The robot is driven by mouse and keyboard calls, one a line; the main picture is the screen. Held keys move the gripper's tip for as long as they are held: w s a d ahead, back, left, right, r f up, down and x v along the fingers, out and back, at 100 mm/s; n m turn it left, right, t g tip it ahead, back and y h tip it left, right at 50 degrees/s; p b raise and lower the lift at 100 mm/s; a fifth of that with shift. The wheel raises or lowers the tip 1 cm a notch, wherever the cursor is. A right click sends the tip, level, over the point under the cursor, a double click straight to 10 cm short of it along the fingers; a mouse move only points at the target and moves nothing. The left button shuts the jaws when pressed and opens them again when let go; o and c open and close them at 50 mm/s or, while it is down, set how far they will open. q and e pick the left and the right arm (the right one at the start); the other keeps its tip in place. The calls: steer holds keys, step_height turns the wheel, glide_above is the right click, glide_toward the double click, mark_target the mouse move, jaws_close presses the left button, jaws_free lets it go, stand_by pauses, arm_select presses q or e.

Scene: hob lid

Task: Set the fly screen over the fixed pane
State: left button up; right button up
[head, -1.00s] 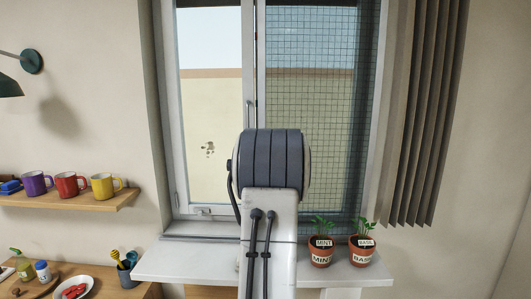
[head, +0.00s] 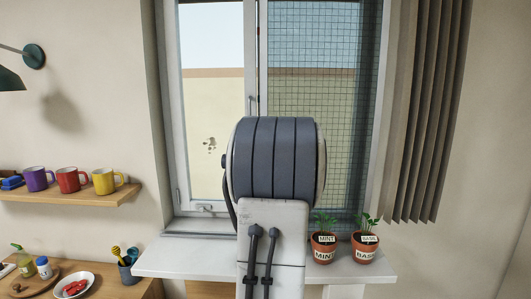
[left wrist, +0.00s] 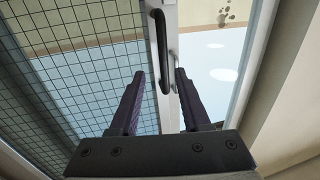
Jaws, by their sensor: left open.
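The fly screen (head: 318,90), a dark grid mesh, covers the right half of the window in the head view. The clear pane (head: 208,110) is at the left. In the left wrist view the mesh (left wrist: 75,60) is on the left and the clear glass (left wrist: 215,60) on the right. A dark bar handle (left wrist: 160,50) stands at the upright between them. My left gripper (left wrist: 160,74) is open and empty, with its fingers on either side of the handle's lower end; I cannot tell whether they touch it. My own arm hides this gripper in the head view. My right gripper is out of view.
The sill (head: 190,262) holds mint (head: 323,246) and basil (head: 364,247) pots right of my arm. A grey curtain (head: 428,120) hangs at the right. A mug shelf (head: 70,193) and wall lamp (head: 33,56) are at the left.

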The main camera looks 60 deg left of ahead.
arm_select(q)
steer(key=shift+b+v, duration=0.45)
steer(key=shift+v, duration=1.9)
